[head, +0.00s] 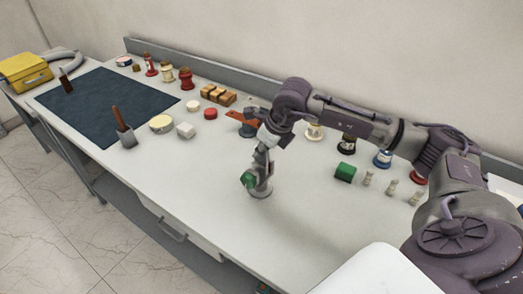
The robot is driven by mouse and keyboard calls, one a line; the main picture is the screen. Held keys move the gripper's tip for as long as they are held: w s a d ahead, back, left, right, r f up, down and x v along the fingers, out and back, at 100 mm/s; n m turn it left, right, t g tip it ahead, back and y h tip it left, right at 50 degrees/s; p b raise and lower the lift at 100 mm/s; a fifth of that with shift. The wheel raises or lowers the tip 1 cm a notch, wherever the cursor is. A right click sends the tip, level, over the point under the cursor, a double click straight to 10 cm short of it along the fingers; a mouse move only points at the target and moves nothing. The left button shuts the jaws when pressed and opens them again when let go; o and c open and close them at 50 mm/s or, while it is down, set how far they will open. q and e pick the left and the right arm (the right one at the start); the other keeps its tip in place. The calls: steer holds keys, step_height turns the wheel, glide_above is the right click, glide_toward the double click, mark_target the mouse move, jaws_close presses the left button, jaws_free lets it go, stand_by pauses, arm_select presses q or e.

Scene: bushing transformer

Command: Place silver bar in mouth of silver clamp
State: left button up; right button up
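My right gripper (262,166) points down over the middle of the white table, its arm coming in from the right. It is small and dark here, and I cannot tell whether its fingers are open or shut. Right below it is a small silver round-based piece (262,191), with a green part (248,180) at its left; the gripper overlaps them. This may be the silver clamp, but its mouth cannot be made out. I cannot pick out the silver bar; it may be hidden by the gripper or too small. My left gripper is not in view.
The white table (200,192) is clear in front and left of the gripper. A dark blue mat (105,105) lies at left, with a brown-handled tool (123,128) near its edge. A green block (345,172) and small pale pieces stand at right. Wooden blocks (218,95) sit behind.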

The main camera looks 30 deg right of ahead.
steer(key=o, duration=0.5)
steer(key=shift+r+p, duration=0.2)
steer(key=shift+p, duration=0.1)
steer(key=shift+r, duration=0.2)
steer(key=b+v, duration=0.2)
steer(key=v, duration=0.9)
steer(key=shift+s+r+b, duration=0.2)
steer(key=shift+b, duration=0.15)
